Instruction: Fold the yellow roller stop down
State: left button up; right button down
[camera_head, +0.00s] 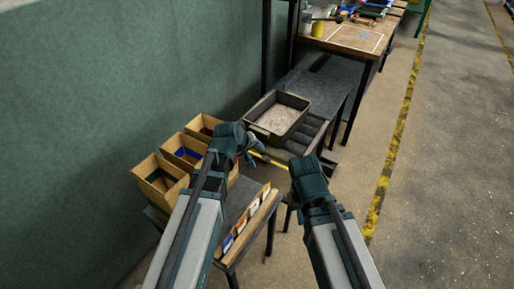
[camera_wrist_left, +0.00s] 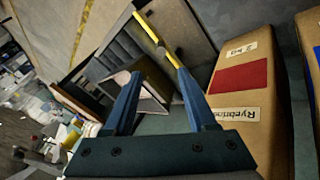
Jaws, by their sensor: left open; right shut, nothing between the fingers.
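The yellow roller stop (camera_head: 268,161) is a thin bar across the near end of the dark roller track (camera_head: 312,131). In the left wrist view the stop (camera_wrist_left: 147,30) runs slantwise just beyond my fingertips. My left gripper (camera_head: 254,149) is at the bar's left end; its fingers (camera_wrist_left: 158,74) are open with nothing held. One fingertip overlaps the bar's near end, and I cannot tell if they touch. My right gripper (camera_head: 300,163) is shut and empty, right of the bar and apart from it. Its fingertips are hard to make out.
Several cardboard boxes (camera_head: 160,180) stand on the left by the green wall; one box (camera_wrist_left: 243,100) is close beside my left gripper. A wooden strip with coloured cards (camera_head: 249,222) lies nearer. Floor on the right is clear.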

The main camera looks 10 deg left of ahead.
pick_arm(q)
jog(key=shift+c, duration=0.8)
jog(key=w+m+p, duration=0.1)
jog(key=w+r+m+p, duration=0.1)
jog(key=w, duration=0.1)
jog(key=w+r+m+g+p, duration=0.1)
jog(key=w+m, duration=0.1)
jog(key=shift+w+d+r, duration=0.1)
jog(key=shift+d, duration=0.3)
jog(key=c, duration=0.7)
jog(key=w+m+p, duration=0.1)
jog(key=w+m+g, duration=0.1)
jog(key=m, duration=0.1)
jog(key=w+r+m+p, duration=0.1)
jog(key=m, duration=0.1)
jog(key=shift+w+d+r+y+p, duration=0.1)
jog(key=shift+w+d+y+p, duration=0.2)
jog(key=shift+w+d+p, duration=0.1)
grip_shut()
jog(key=shift+f, duration=0.2)
jog(key=f+b, duration=0.3)
jog(key=d+f+b, duration=0.1)
jog(key=f+b, duration=0.7)
jog(key=shift+w+d, duration=0.3)
jog(key=shift+w, duration=0.1)
jog(key=shift+s+a+f+b, duration=0.1)
jog(key=shift+s+f+b, duration=0.1)
jog(key=shift+s+b, duration=0.25)
